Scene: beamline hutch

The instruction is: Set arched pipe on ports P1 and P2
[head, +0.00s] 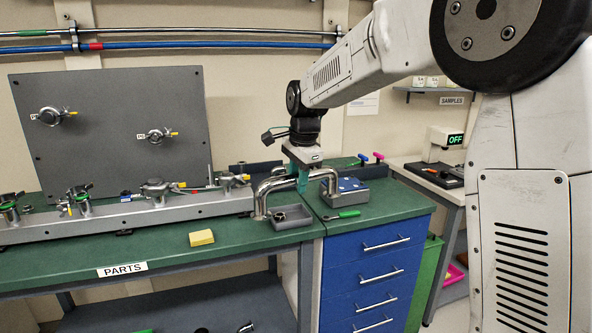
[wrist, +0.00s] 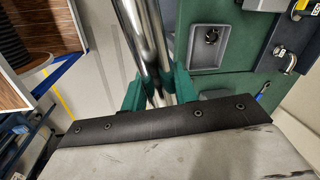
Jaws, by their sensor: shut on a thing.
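The arched pipe (head: 268,186) is a shiny metal tube with its ends bent downward. My gripper (head: 302,180) is shut on its upper span, above the right part of the green bench. The wrist view shows the pipe (wrist: 147,45) running between the green fingers of my gripper (wrist: 158,92). The pipe's left end hangs beside the grey tray; I cannot tell whether it touches anything. Two ports with green rings (head: 9,203) (head: 80,196) stand upright on the long grey rail at the left. Their labels are unreadable, so I cannot tell which are P1 and P2.
A grey tray (head: 293,232) holds a small ring. A yellow sponge (head: 201,238) lies on the bench. A blue-topped box (head: 349,191) and a green-handled tool (head: 342,215) are at the right. An upright grey panel (head: 110,90) with two clamped fittings stands behind the rail (head: 180,210).

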